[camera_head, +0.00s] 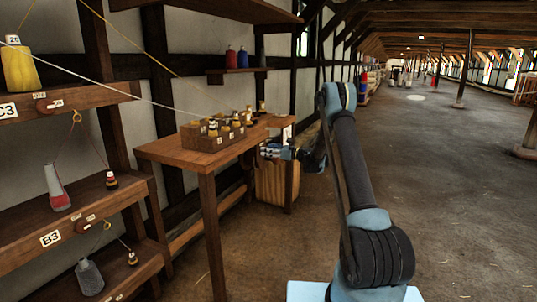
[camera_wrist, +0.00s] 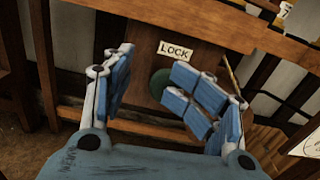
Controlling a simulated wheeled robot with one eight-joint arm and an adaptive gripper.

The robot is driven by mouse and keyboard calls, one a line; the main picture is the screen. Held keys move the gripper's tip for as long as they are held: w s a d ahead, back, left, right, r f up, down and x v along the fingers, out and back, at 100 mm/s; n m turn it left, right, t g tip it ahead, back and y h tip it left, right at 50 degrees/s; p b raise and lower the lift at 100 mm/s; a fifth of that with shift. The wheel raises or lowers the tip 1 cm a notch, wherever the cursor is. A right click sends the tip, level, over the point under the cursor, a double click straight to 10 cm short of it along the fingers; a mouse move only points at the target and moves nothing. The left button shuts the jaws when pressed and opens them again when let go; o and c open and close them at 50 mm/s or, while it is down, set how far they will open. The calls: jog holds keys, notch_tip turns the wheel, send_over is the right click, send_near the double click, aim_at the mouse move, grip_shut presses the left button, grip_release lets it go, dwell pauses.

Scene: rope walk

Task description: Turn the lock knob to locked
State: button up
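The lock knob (camera_wrist: 157,82) is a dark green round knob on a brown wooden panel. It shows between my fingers in the wrist view, and the right finger covers part of it. A white label reading LOCK (camera_wrist: 175,50) is just above it. Whether the knob stands at locked cannot be told. My gripper (camera_wrist: 153,86) is open, with its blue finger pads apart and nothing between them that I can see it touch. In the head view my gripper (camera_head: 284,152) is beside the far end of the wooden table; the knob cannot be made out there.
The wooden table (camera_head: 175,152) carries a divided tray (camera_head: 213,143) with several small bobbins. A wooden crate (camera_head: 272,187) stands under its far end. Shelves at left hold a yellow spool (camera_head: 17,68) and other spools, with threads strung across. The floor at right is clear.

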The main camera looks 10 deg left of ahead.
jog(key=v, duration=1.9)
jog(key=shift+d, duration=0.3)
dwell(1.4)
jog(key=shift+r, duration=0.1)
jog(key=v, duration=1.2)
jog(key=shift+a, duration=0.1)
